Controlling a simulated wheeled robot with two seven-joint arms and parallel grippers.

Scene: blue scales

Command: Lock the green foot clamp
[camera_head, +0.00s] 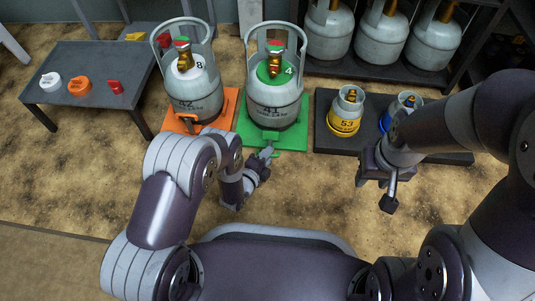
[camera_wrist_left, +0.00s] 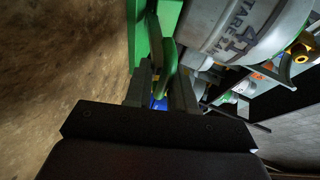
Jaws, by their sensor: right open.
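The green foot clamp (camera_head: 270,135) is at the front edge of the green scale (camera_head: 292,138), at the foot of grey gas cylinder 41 (camera_head: 273,100). My left gripper (camera_head: 266,152) is low, right at the clamp's front. In the left wrist view the green clamp lever (camera_wrist_left: 168,55) reaches between the two fingers of my left gripper (camera_wrist_left: 163,85). A gap shows between these fingers; contact with the lever cannot be told. My right gripper (camera_head: 377,190) is open and empty above the floor, in front of the dark platform.
An orange scale (camera_head: 224,105) with cylinder 42 (camera_head: 193,92) stands left of the green one. A dark platform (camera_head: 325,110) with small yellow (camera_head: 344,115) and blue (camera_head: 386,120) cylinders is at right. A grey table (camera_head: 95,65) with caps is at left. Floor in front is clear.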

